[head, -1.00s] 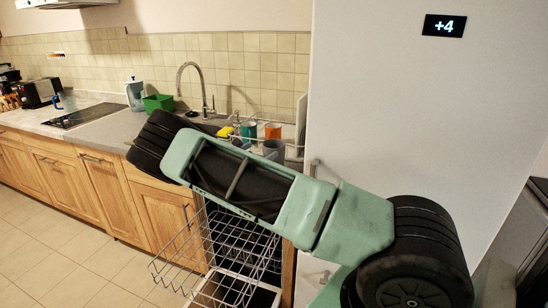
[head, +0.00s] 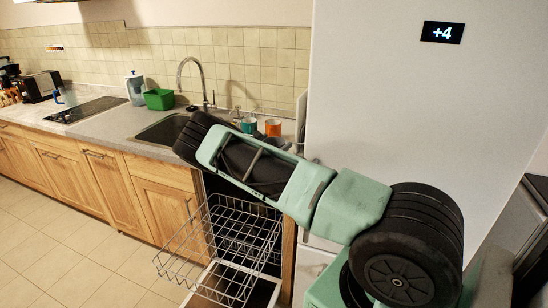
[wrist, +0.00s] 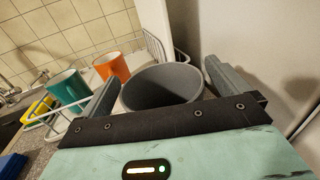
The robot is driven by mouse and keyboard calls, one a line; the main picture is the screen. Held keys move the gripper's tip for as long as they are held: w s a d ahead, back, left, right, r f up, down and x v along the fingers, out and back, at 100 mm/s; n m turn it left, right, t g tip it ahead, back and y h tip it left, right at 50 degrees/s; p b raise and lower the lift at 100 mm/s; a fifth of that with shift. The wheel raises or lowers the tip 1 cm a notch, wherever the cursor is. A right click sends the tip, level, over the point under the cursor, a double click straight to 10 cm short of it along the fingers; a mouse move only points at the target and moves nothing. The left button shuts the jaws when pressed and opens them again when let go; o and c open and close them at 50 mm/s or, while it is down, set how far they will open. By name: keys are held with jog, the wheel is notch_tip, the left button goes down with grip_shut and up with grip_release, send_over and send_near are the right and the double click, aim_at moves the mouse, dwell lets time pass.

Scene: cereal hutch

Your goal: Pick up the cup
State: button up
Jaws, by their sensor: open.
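In the wrist view a grey cup (wrist: 160,88) stands upright with its open rim towards me. My gripper (wrist: 160,77) is open, with one finger left of the grey cup and the other right of it. I cannot tell whether either finger touches it. An orange cup (wrist: 111,67) and a teal cup (wrist: 69,90) stand to the left of the grey one. In the head view the teal cup (head: 249,126) and orange cup (head: 273,128) show behind my arm. My arm hides the grey cup and my gripper there.
A white wire rack (wrist: 153,45) surrounds the cups. A pale wall or panel (wrist: 250,35) rises close on the right. A yellow item (wrist: 38,109) lies at left. The sink (head: 162,130) is left of my arm, and an open dishwasher rack (head: 215,255) is below it.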

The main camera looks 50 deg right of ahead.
jog(key=c, duration=1.3)
jog(key=shift+o, duration=0.2)
jog(key=shift+r, duration=0.1)
